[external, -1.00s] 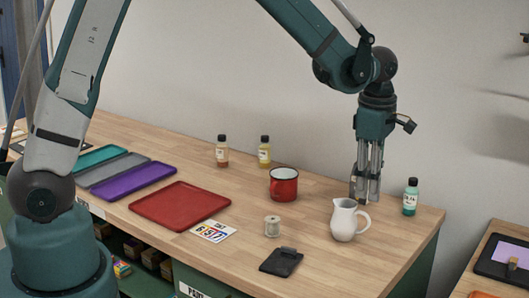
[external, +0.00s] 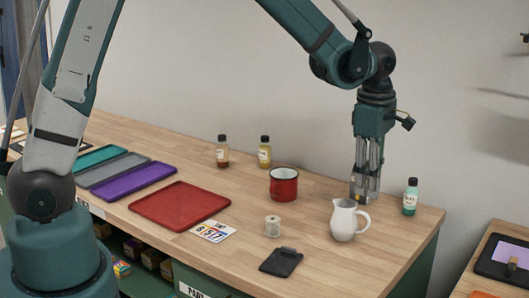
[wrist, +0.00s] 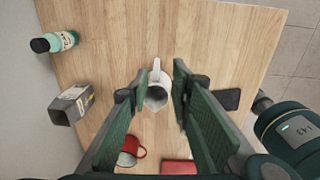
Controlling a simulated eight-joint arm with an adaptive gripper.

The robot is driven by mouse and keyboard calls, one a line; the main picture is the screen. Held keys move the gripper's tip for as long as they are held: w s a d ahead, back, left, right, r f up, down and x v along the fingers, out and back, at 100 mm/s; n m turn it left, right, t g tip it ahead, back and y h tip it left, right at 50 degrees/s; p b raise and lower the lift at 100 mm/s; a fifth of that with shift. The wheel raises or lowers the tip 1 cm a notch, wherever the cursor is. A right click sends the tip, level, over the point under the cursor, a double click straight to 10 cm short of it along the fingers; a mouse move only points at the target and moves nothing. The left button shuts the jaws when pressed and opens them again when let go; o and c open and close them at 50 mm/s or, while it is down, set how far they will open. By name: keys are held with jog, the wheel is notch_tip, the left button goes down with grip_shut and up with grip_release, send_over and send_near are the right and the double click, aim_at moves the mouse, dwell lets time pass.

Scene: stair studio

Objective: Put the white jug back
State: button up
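The white jug (external: 344,222) stands upright on the wooden table near its right end, its handle on the right in the external view. In the wrist view the jug (wrist: 157,92) shows from above, in the gap between my fingers. My gripper (external: 365,198) points down behind the jug in the external view. Its two fingers (wrist: 157,90) are apart in the wrist view, with nothing held between them. How far the fingertips are above the table is hard to tell.
A green bottle (external: 410,197) stands right of my gripper. A grey labelled box (wrist: 72,103) stands nearby. A red mug (external: 284,184), a spool (external: 272,226), a black flat object (external: 282,262) and a red tray (external: 180,205) lie leftward. The table's right edge is close.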

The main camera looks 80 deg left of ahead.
jog(key=s+d+r+m+t, duration=0.3)
jog(key=s+d+r+m, duration=0.95)
jog(key=r, duration=0.35)
jog(key=s+d+r+m+t, duration=0.1)
jog(key=s+d+m+t, duration=0.1)
jog(key=s+d+m, duration=0.2)
jog(key=s+d+r+m+t, duration=0.1)
jog(key=s+d+m, duration=0.3)
jog(key=s+m, duration=0.6)
jog(key=s, duration=0.3)
jog(key=shift+s+d+m+t, duration=0.35)
jog(key=shift+t, duration=0.05)
